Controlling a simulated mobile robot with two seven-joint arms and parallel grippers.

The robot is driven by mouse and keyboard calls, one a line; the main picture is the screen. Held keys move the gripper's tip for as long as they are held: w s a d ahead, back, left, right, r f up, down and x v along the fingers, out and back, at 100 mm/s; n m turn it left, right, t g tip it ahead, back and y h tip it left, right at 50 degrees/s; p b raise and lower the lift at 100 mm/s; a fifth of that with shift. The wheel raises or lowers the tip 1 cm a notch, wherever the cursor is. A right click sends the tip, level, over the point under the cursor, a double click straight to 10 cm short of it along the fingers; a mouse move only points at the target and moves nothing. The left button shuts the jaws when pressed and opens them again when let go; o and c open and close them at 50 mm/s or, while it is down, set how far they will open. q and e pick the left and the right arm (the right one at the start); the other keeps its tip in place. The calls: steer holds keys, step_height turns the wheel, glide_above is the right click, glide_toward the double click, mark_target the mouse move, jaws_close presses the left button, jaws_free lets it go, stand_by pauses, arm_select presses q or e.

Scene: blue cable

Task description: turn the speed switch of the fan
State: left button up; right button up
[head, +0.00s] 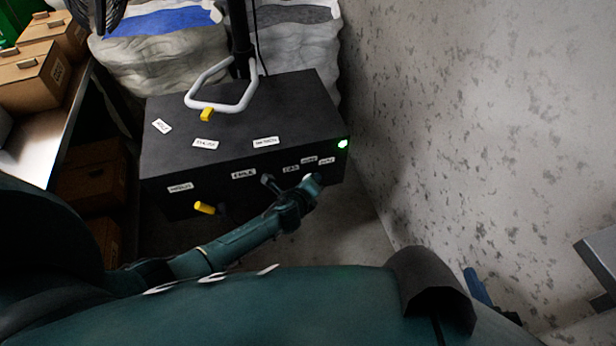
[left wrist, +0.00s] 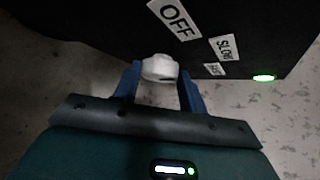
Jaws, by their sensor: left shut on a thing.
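The fan's base is a black box (head: 240,130) with white labels, standing on the floor. My left gripper (head: 291,184) is at its front face, towards the right. In the left wrist view, its blue fingers (left wrist: 160,82) are shut on a white knob, the speed switch (left wrist: 160,67). The OFF label (left wrist: 174,18), the SLOW label (left wrist: 224,47) and a smaller label lie above and right of the knob. A green light (head: 342,143) glows at the box's right corner. My right gripper (head: 478,287) shows only a blue part at lower right; its jaws are unclear.
A white bent handle (head: 222,103) and a yellow knob (head: 207,114) are on the box top. Another yellow knob (head: 204,208) sticks out from its front. A shelf with cardboard boxes (head: 35,80) stands at left. A speckled wall (head: 470,120) is close at right.

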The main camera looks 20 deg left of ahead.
stand_by(0.6)
arm_select(q)
steer(key=o, duration=1)
steer(key=shift+c, duration=0.2)
steer(key=p+v, duration=0.5)
steer(key=v, duration=0.8)
steer(key=shift+d, duration=0.15)
arm_select(e)
steer(key=shift+w+a+f+g, duration=0.25)
steer(key=shift+w+a+g, duration=0.1)
steer(key=shift+a+g, duration=0.2)
steer(key=shift+w+a+f+g, duration=0.25)
steer(key=shift+w+a+g, duration=0.1)
steer(key=shift+a+g, duration=0.15)
arm_select(q)
steer(key=shift+r, duration=0.1)
